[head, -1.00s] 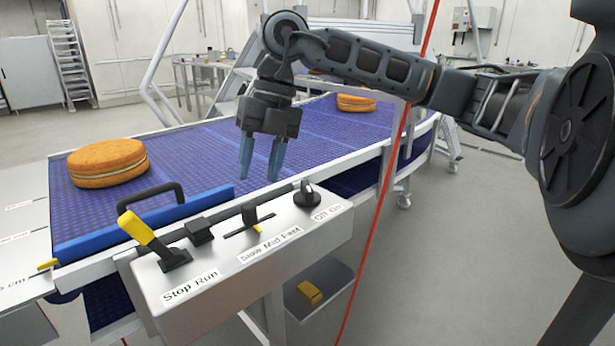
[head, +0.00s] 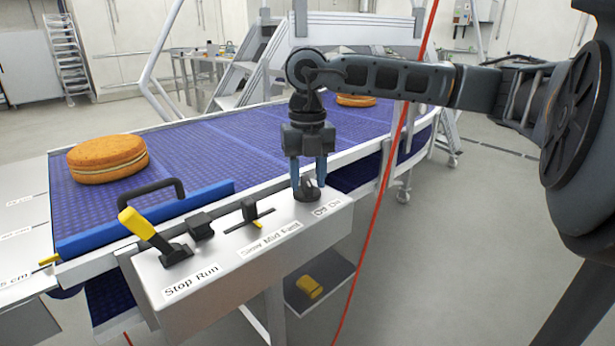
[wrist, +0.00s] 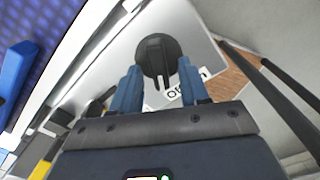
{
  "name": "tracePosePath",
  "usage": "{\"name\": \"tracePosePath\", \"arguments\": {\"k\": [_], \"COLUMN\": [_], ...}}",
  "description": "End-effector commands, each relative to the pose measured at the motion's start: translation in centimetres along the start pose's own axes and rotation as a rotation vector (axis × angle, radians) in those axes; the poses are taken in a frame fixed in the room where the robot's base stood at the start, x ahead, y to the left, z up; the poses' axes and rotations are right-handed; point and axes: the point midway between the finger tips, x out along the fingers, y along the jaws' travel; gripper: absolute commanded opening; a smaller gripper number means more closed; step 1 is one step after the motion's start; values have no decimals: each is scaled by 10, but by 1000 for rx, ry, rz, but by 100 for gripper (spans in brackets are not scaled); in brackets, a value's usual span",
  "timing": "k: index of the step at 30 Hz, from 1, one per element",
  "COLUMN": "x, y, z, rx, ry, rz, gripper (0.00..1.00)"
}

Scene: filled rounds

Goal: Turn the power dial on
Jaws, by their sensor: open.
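The power dial (head: 307,191) is a round black knob with a raised grip bar, at the right end of the white control box (head: 215,262), behind the label "Off On" (head: 327,208). My gripper (head: 308,180) is open just above the dial and points down, one finger on each side of the knob in the head view. In the wrist view the dial (wrist: 159,60) lies just beyond the gap between the blue fingertips (wrist: 161,72), its bar pointing roughly along the picture's height. I cannot tell whether the fingers touch it. The label is partly hidden by a finger in the wrist view.
A yellow-handled Stop/Run lever (head: 142,230) and a Slow/Mid/Fast slider (head: 251,213) sit left on the box. A blue conveyor (head: 215,150) behind carries filled rounds (head: 107,159). A red cable (head: 388,180) hangs right of the box.

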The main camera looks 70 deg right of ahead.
Motion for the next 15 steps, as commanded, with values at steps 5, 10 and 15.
{"name": "tracePosePath", "arguments": {"k": [5, 10, 15], "x": [2, 2, 2], "y": [0, 0, 0], "z": [0, 0, 0], "rx": [0, 0, -1], "ry": [0, 0, 0], "rz": [0, 0, 0], "gripper": [45, 39, 23]}}
